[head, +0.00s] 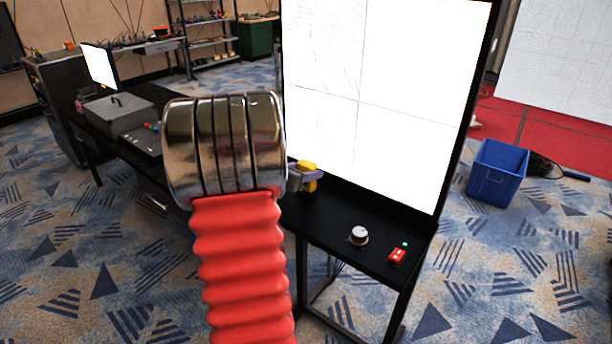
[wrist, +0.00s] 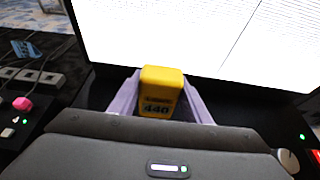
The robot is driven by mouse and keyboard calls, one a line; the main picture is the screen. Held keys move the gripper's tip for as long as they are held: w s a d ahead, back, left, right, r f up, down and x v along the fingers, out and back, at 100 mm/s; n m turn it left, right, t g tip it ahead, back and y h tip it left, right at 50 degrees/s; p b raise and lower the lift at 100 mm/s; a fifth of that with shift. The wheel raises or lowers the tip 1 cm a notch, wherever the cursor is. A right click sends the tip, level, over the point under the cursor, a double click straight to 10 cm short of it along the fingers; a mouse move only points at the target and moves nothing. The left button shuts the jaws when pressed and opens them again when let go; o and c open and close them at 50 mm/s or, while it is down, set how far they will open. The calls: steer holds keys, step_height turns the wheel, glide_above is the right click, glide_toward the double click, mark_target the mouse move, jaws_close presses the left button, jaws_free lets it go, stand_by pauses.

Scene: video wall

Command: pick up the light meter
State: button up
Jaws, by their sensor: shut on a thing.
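The light meter appears to be the yellow, boxy device (wrist: 162,80) with a dark label reading "440" in the wrist view. It also shows as a small yellow block (head: 309,168) in the head view, beside the large white screen. My gripper (wrist: 160,104) has pale purple fingers, one on each side of the yellow device, and is shut on it. In the head view my gripper (head: 298,181) is partly hidden behind my own arm. The device is at the left part of the black table; I cannot tell whether it still touches the top.
The lit video wall (head: 385,90) stands close behind the black table (head: 335,212). A round dial (head: 358,236) and a red device (head: 397,256) sit on the table's right part. A blue bin (head: 497,172) is on the floor at right. A pink knob (wrist: 22,103) shows at left.

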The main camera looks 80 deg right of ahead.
step_height(320, 180, up, 10)
steer(key=shift+f, duration=0.1)
stand_by(0.4)
stand_by(0.4)
